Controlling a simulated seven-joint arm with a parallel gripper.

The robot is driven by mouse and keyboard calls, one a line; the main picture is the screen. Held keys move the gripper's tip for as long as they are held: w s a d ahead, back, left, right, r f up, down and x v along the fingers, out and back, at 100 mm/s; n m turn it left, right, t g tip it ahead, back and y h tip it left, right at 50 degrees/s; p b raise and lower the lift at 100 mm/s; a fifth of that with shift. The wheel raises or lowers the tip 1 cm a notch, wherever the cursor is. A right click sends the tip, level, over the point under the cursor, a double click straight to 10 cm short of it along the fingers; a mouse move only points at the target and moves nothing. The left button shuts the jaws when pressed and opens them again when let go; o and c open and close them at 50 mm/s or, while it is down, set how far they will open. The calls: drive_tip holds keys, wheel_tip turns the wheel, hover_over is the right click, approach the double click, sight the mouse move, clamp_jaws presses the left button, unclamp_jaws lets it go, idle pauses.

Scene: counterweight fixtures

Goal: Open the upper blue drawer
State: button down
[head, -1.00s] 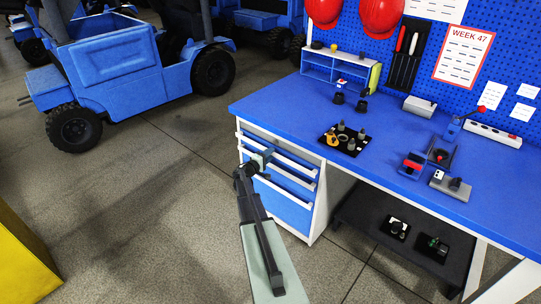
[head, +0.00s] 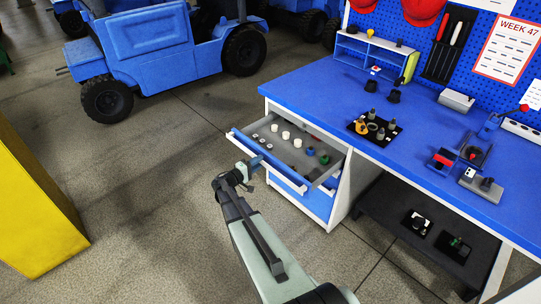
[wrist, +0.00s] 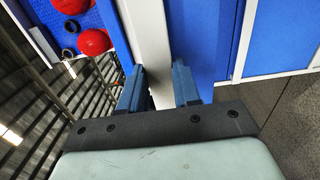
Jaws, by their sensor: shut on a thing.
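The upper blue drawer (head: 318,143) of the white cabinet is pulled well out in the head view. Its grey inside shows several white cylinders, a green piece, a blue piece and small dark parts. My gripper (head: 251,165) is at the drawer's front, at its outer edge. In the wrist view, my gripper (wrist: 159,88) has its two blue fingers on either side of the drawer's white handle bar (wrist: 147,45) and is shut on it. The blue drawer front (wrist: 193,40) shows right beside the bar.
Lower drawers (head: 290,185) are shut beneath the open one. The blue workbench top (head: 315,97) carries a black tray of parts (head: 374,129) and fixtures. A yellow block (head: 35,205) stands on the floor at left. The floor between is clear.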

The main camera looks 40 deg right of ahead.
drive_tip(key=a, duration=0.9)
drive_tip(key=shift+a, duration=0.4)
drive_tip(key=c, duration=0.8)
unclamp_jaws()
drive_tip(key=a, duration=1.3)
drive_tip(key=shift+a, duration=0.4)
